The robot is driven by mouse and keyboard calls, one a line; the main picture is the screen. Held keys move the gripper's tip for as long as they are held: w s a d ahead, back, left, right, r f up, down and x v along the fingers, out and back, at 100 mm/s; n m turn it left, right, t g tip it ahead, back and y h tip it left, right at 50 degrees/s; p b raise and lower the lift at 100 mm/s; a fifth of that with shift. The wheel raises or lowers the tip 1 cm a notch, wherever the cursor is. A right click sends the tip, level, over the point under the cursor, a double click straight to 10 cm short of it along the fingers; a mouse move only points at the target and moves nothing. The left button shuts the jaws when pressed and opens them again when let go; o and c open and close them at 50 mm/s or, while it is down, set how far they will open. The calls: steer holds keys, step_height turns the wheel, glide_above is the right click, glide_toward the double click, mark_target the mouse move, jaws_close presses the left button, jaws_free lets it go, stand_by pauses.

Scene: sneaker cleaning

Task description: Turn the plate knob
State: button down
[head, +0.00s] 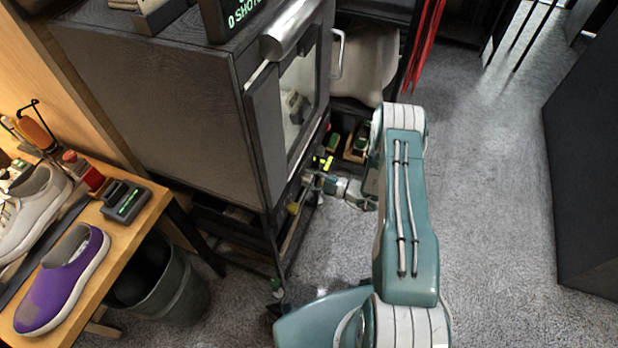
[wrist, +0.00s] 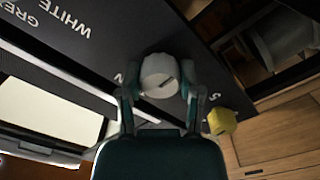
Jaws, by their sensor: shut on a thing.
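A white round knob (wrist: 160,72) with a dark slot sits on a dark panel (wrist: 110,50) in the wrist view. My gripper (wrist: 161,92) is shut on this knob, one finger on each side of it. In the head view my gripper (head: 313,181) is at the lower front of the dark cabinet (head: 175,100), below its glass door. The knob is too small to make out there. A yellow knob (wrist: 222,121) sits to the right of my gripper in the wrist view, apart from it.
White lettering, including "WHITE" (wrist: 70,18), is printed on the panel. A wooden table (head: 125,236) with a purple shoe (head: 62,280) and a white shoe (head: 30,210) stands at left. A dark bin (head: 170,290) is below it. Grey carpet (head: 490,200) is clear at right.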

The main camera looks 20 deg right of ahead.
steer(key=shift+f+m, duration=0.15)
steer(key=shift+m, duration=0.15)
steer(key=shift+c, duration=1.3)
jaws_free()
steer(key=shift+d, duration=0.1)
steer(key=shift+s+d, duration=0.15)
steer(key=v, duration=1.1)
steer(key=shift+d, duration=0.25)
steer(key=shift+s, duration=0.1)
